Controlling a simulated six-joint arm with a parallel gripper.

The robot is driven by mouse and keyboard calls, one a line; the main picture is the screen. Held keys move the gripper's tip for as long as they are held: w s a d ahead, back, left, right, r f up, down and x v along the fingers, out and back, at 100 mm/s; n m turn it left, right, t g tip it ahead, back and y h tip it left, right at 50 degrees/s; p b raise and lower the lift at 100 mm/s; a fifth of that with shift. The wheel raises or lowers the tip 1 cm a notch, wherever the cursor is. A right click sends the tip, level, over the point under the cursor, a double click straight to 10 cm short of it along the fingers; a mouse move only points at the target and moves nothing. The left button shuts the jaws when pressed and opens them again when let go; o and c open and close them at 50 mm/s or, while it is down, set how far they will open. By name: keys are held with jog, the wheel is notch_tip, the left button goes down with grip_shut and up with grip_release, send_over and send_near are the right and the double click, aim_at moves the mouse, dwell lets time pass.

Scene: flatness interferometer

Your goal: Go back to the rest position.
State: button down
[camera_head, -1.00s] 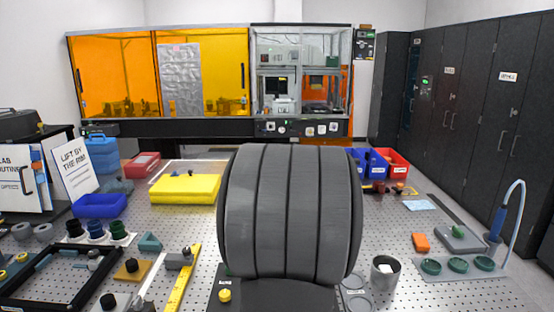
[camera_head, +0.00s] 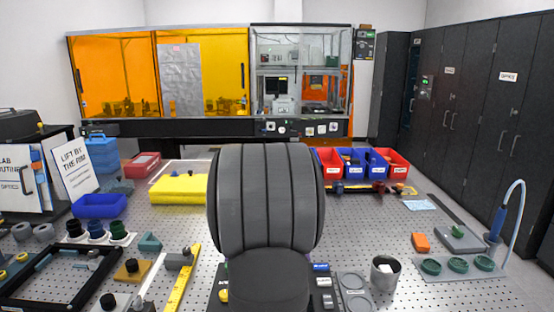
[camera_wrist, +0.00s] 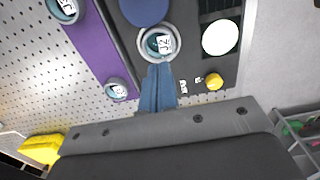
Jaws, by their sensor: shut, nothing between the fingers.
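My gripper (camera_wrist: 158,76) shows in the wrist view as two blue fingers pressed together, with nothing between them. Its tips overlap the lower edge of a round, pale-rimmed piece with a printed label (camera_wrist: 160,42); I cannot tell whether they touch it. That piece lies over a dark panel (camera_wrist: 190,62), which also carries a white disc (camera_wrist: 220,38), a blue disc (camera_wrist: 143,10) and a yellow knob (camera_wrist: 214,82). In the head view my own dark ribbed arm link fills the middle and hides the gripper.
Red and blue bins (camera_head: 328,162) stand behind my arm on the right. A yellow block (camera_head: 178,189) lies to the left. A grey cup (camera_head: 384,274) stands right of the dark instrument (camera_head: 322,291). A purple strip (camera_wrist: 92,35) holds labelled round pieces. Black cabinets line the right wall.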

notch_tip(320, 180, up, 10)
jog(key=d+f+m, duration=0.3)
jog(key=f, duration=0.2)
jog(key=shift+w+d+f+m, duration=0.2)
jog(key=shift+w+f+m, duration=0.15)
jog(key=shift+w, duration=0.1)
dwell(1.0)
jog(key=c, duration=1.9)
grip_release()
jog(key=shift+r, duration=0.15)
jog(key=o, duration=1.1)
jog(key=a+r+n, duration=0.2)
jog(key=r, duration=0.1)
jog(key=a+r+n, duration=0.1)
jog(key=r, duration=0.1)
jog(key=shift+s+a, duration=0.1)
jog(key=shift+s, duration=0.25)
jog(key=o, duration=0.3)
jog(key=shift+s+a+n, duration=0.1)
jog(key=shift+a+n, duration=0.05)
jog(key=shift+n, duration=0.2)
jog(key=o, duration=0.5)
notch_tip(320, 180, down, 10)
jog(key=shift+r, duration=0.2)
jog(key=shift+r, duration=0.15)
